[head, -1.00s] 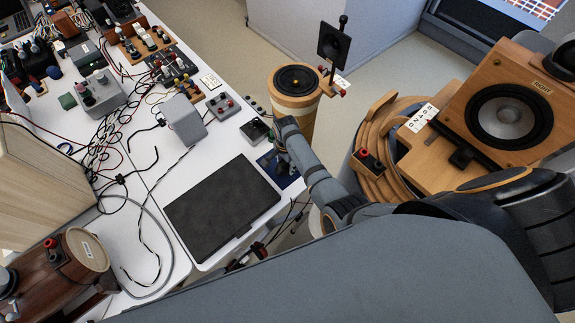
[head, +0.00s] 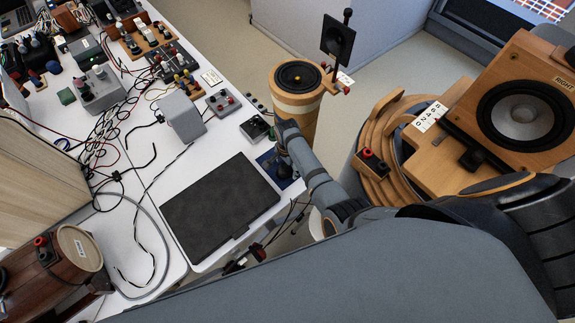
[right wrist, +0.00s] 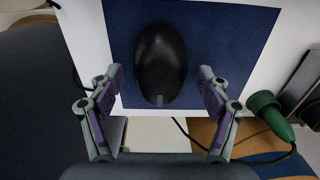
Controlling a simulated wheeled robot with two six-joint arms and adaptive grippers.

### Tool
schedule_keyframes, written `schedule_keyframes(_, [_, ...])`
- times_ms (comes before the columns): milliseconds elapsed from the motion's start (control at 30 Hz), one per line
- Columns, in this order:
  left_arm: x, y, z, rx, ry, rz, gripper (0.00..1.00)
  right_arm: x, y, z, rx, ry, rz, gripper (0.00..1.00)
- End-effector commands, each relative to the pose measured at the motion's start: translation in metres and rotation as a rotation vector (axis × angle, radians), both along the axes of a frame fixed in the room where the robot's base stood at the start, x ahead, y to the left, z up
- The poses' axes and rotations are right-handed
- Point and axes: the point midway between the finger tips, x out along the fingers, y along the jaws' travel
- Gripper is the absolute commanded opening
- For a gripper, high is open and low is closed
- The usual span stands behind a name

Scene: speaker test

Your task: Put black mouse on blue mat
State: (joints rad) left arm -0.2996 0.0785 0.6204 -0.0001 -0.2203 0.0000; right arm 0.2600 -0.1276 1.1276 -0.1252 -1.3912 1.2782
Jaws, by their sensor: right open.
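The black mouse (right wrist: 160,62) lies over the blue mat (right wrist: 225,40) in the right wrist view, with blue showing on both sides of it. My right gripper (right wrist: 159,78) is open, one finger on each side of the mouse. Gaps show between the fingers and the mouse; how high the fingers are is hard to tell. In the head view the blue mat (head: 265,160) shows at the table's right edge, partly covered by my right arm. My left gripper is not in view.
A dark flat panel (head: 220,208) lies on the white table left of the mat. A small meter box (head: 255,128) stands just behind the mat. A round wooden speaker (head: 298,105) stands beyond the table edge. A green plug (right wrist: 264,104) is right of my gripper.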

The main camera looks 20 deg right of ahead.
Motion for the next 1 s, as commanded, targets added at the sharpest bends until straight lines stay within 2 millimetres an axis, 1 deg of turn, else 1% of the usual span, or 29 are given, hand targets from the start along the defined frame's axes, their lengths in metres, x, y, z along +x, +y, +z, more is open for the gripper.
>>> schedule_keyframes(67, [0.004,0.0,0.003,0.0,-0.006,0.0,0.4,0.0,0.0,0.004,0.0,-0.001,0.0,0.77])
schedule_keyframes(167, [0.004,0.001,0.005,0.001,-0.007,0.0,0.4,0.001,0.0,0.017,0.001,-0.003,0.0,0.77])
schedule_keyframes(400, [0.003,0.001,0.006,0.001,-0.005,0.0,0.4,0.001,0.001,0.075,0.002,-0.005,0.0,0.77])
schedule_keyframes(500, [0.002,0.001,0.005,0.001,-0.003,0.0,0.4,0.001,0.0,0.096,0.001,-0.003,0.0,0.77])
schedule_keyframes(600, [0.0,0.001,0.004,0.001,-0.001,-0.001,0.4,0.001,0.001,0.112,0.001,-0.003,0.0,0.77])
schedule_keyframes(700, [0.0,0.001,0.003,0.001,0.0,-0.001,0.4,0.001,0.001,0.121,0.002,-0.002,0.0,0.77])
schedule_keyframes(767, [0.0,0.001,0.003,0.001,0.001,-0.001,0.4,0.0,0.0,0.124,0.001,0.0,0.0,0.77])
schedule_keyframes(1000, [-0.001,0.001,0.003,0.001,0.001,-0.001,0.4,0.0,0.0,0.125,0.0,0.0,0.0,0.77])
